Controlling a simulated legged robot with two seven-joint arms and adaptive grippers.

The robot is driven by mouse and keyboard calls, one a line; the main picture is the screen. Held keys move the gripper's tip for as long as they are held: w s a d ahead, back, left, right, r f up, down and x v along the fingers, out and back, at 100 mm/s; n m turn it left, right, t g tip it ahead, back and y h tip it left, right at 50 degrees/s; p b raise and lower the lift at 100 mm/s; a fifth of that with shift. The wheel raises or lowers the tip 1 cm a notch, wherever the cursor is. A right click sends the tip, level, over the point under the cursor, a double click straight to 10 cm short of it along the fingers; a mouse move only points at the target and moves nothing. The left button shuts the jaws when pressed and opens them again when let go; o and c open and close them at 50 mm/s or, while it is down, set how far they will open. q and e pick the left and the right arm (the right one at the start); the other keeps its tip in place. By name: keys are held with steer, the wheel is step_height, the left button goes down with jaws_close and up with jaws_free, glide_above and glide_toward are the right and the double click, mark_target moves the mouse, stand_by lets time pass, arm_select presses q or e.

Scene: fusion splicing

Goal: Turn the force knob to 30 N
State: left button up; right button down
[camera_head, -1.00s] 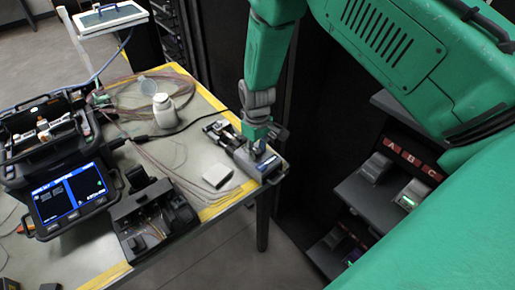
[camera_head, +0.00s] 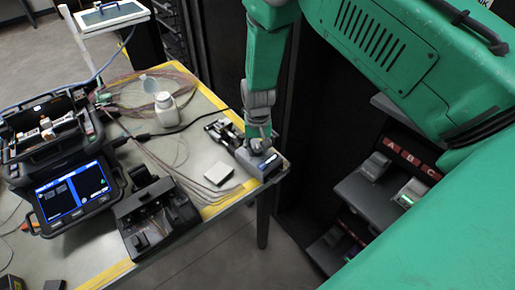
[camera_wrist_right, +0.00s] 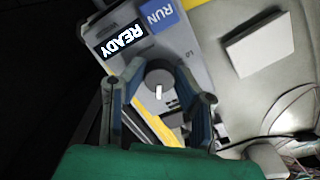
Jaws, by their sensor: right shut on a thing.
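The force knob (camera_wrist_right: 160,78) is a round grey dial with a white mark, on a grey device with a "READY" display (camera_wrist_right: 121,41) and a blue "RUN" button (camera_wrist_right: 158,15). My right gripper (camera_wrist_right: 158,88) is shut on the knob, one finger at each side. In the head view, the device (camera_head: 270,165) sits at the table's right corner and my right gripper (camera_head: 259,143) reaches down onto it from above. The knob is hidden there, and I cannot read any force value. My left gripper is not in view.
A white block (camera_head: 218,173) lies left of the device. A black fixture (camera_head: 155,215), a splicer with a lit screen (camera_head: 73,195) and a white bottle (camera_head: 166,108) stand farther left. Loose fibres cross the table (camera_head: 195,150). A dark shelf rack stands at right.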

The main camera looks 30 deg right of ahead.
mark_target(257, 148)
steer(key=shift+w+d+r+m, duration=0.1)
steer(key=shift+w+r+m, duration=0.2)
steer(key=shift+w, duration=0.1)
steer(key=c, duration=1.5)
jaws_free()
steer(key=shift+c, duration=0.2)
steer(key=shift+f, duration=0.2)
steer(key=shift+s+r, duration=0.1)
steer(key=shift+r, duration=0.15)
step_height(257, 148, up, 11)
steer(key=shift+r, duration=0.2)
